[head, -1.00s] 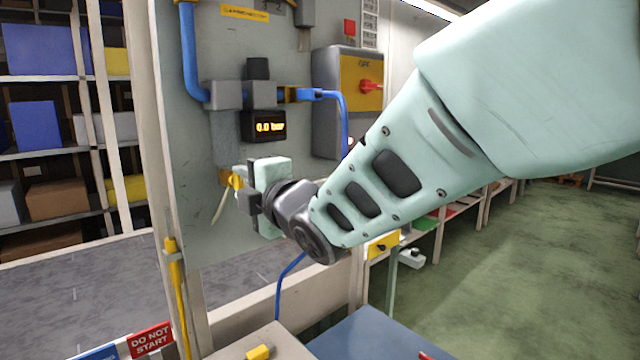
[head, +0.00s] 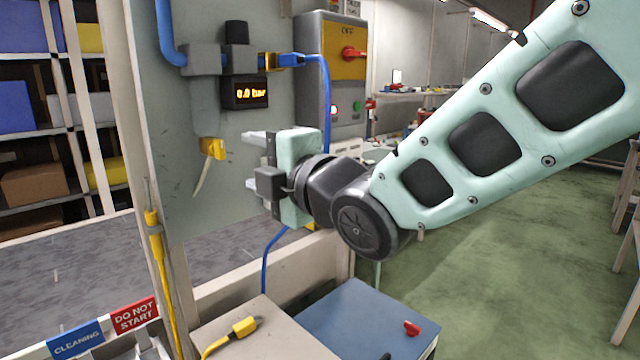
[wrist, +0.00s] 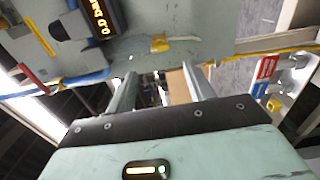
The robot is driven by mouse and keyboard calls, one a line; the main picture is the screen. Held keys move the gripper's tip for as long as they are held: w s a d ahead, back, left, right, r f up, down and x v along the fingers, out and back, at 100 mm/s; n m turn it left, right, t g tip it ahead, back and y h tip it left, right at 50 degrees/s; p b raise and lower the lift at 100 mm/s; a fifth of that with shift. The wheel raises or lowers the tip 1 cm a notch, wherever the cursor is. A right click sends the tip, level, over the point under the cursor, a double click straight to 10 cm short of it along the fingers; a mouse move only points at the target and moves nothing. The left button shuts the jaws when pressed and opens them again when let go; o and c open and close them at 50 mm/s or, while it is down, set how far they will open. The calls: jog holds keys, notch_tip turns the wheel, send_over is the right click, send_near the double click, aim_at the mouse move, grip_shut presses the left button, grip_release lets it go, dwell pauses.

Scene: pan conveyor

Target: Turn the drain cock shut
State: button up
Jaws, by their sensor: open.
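The drain cock (head: 213,149) is a small yellow fitting under the grey filter bowl on the panel, with a pale tube slanting down from it. It also shows in the wrist view (wrist: 159,44), beyond the fingers and roughly midway between them. Whether its lever stands open or shut I cannot tell. My gripper (head: 252,160) is to the right of the cock in the head view, clear of it, with its fingers pointing left toward the panel. In the wrist view my gripper (wrist: 160,72) is open, with nothing between the fingers.
A pressure display (head: 245,93) reading 0.0 bar sits above the cock. A blue hose (head: 326,100) and a box with a red switch (head: 346,53) are to the right. A yellow-handled cable (head: 243,327) and a blue-topped surface (head: 350,325) lie below.

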jog(key=v, duration=0.8)
jog(key=shift+b, duration=0.45)
jog(key=s+d+f+m+g+h+p, duration=0.1)
jog(key=s+d+f+m+g+h, duration=0.1)
jog(key=d+f+m+h, duration=0.25)
jog(key=s+d+f+m+g+h+p, duration=0.1)
jog(key=d+f+m+g+h, duration=0.15)
jog(key=f+m, duration=0.35)
jog(key=s+d+f+m+g+h, duration=0.3)
jog(key=s+d+f+m, duration=0.1)
jog(key=s+d, duration=0.3)
jog(key=s+d+f+m+g+h+p, duration=0.1)
jog(key=s+d+f+m+g+h, duration=0.2)
jog(key=s+d+m, duration=0.3)
jog(key=shift+s+d+f+g, duration=0.55)
jog(key=shift+s+f, duration=0.25)
jog(key=shift+f, duration=0.1)
